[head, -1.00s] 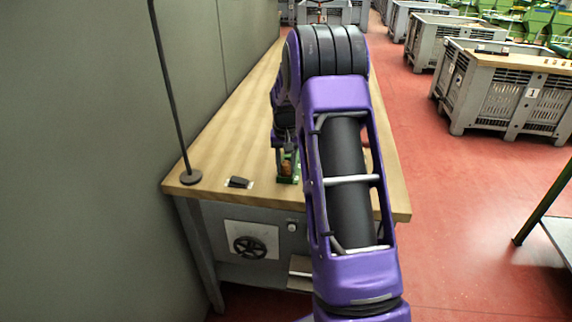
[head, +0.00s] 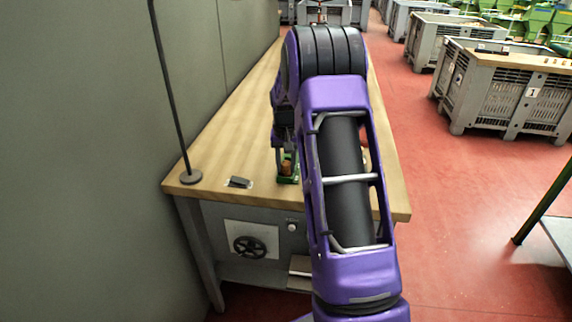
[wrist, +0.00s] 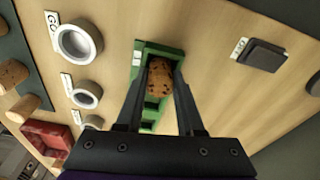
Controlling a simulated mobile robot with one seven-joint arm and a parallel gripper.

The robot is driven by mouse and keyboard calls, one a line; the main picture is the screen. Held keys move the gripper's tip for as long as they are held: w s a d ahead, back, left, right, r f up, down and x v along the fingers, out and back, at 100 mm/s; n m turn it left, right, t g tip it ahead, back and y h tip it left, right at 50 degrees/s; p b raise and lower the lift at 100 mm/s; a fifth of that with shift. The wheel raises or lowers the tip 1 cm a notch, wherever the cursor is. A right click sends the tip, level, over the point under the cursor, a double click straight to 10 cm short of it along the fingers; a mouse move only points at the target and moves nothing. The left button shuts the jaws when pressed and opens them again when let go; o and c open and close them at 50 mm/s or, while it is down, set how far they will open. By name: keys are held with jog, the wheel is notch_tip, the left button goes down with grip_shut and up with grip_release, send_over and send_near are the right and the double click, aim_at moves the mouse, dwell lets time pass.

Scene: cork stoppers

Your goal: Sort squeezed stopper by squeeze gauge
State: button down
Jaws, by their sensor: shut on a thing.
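A speckled brown cork stopper (wrist: 160,75) is between the fingers of my gripper (wrist: 160,84), which is shut on it. It stands in or just over the green gauge (wrist: 146,49), a stepped block on the wooden table; the fingers hide whether it touches. In the head view my gripper (head: 286,150) is at the near part of the table, mostly behind my arm, with the stopper (head: 287,167) and green gauge (head: 288,180) below it. Grey ring-shaped cups (wrist: 80,41) with white labels stand left of the gauge in the wrist view.
Several other stoppers (wrist: 25,106) are at the wrist view's left edge, near a red tray (wrist: 48,138). A dark block (wrist: 262,55) with a label is right of the gauge. A thin pole's base (head: 190,177) stands at the table's left edge, beside a wall.

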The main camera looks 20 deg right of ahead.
aim_at(286, 173)
jog(key=shift+s+a+f, duration=0.1)
jog(key=shift+s+f, duration=0.25)
jog(key=shift+f, duration=0.4)
jog(key=shift+s+a+f, duration=0.1)
jog(key=shift+s+f, duration=0.2)
jog(key=shift+f, duration=0.45)
jog(key=shift+r, duration=0.2)
jog(key=shift+g, duration=0.3)
dwell(0.4)
jog(key=c, duration=0.5)
grip_release()
jog(key=shift+o, duration=0.3)
jog(key=r+p, duration=0.2)
jog(key=r, duration=0.3)
jog(key=r+p, duration=0.2)
jog(key=r, duration=0.3)
jog(key=shift+w+r, duration=0.2)
jog(key=shift+r, duration=0.05)
